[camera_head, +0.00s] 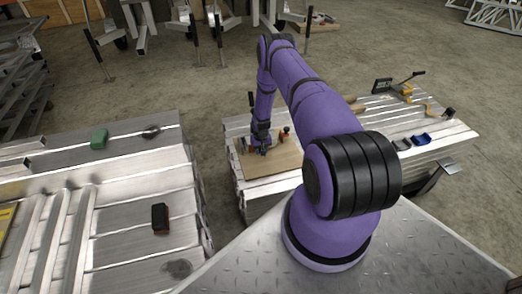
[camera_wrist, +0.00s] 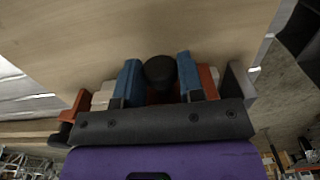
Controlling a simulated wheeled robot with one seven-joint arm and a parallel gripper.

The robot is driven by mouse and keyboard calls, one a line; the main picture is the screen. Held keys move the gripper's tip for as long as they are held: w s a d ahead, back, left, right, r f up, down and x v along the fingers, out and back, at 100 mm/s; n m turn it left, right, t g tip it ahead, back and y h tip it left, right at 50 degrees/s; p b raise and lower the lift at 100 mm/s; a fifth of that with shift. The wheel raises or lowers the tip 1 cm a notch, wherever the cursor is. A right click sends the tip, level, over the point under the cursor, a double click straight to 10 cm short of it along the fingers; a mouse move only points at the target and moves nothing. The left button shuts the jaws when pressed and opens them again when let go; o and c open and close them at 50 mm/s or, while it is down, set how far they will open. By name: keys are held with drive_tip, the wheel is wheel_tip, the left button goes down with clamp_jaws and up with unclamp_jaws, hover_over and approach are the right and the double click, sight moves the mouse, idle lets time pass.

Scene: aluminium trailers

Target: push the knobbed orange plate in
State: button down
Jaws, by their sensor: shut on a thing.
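My gripper (camera_wrist: 160,80) is shut on a round black knob (camera_wrist: 160,72), with one blue fingertip on each side of it. Parts of an orange plate (camera_wrist: 209,80) show behind and beside the fingers in the wrist view. The middle of the plate is hidden by the fingers and knob. A pale wooden board (camera_wrist: 140,28) lies right by the plate. In the head view my gripper (camera_head: 263,150) is low over the same board (camera_head: 278,165). The plate cannot be made out clearly there.
The board rests on a slatted aluminium trailer bed (camera_head: 232,130). Farther right on it are blue and dark small parts (camera_head: 421,139) and a yellow-based device (camera_head: 407,92). Another trailer at left carries a green block (camera_head: 99,138) and a dark block (camera_head: 160,218).

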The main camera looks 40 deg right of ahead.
drive_tip(key=shift+w+d, duration=0.1)
drive_tip(key=shift+w, duration=0.1)
drive_tip(key=c, duration=0.8)
unclamp_jaws()
drive_tip(key=shift+o, duration=0.2)
drive_tip(key=shift+r, duration=0.1)
wheel_tip(320, 180, up, 11)
drive_tip(key=shift+f, duration=0.2)
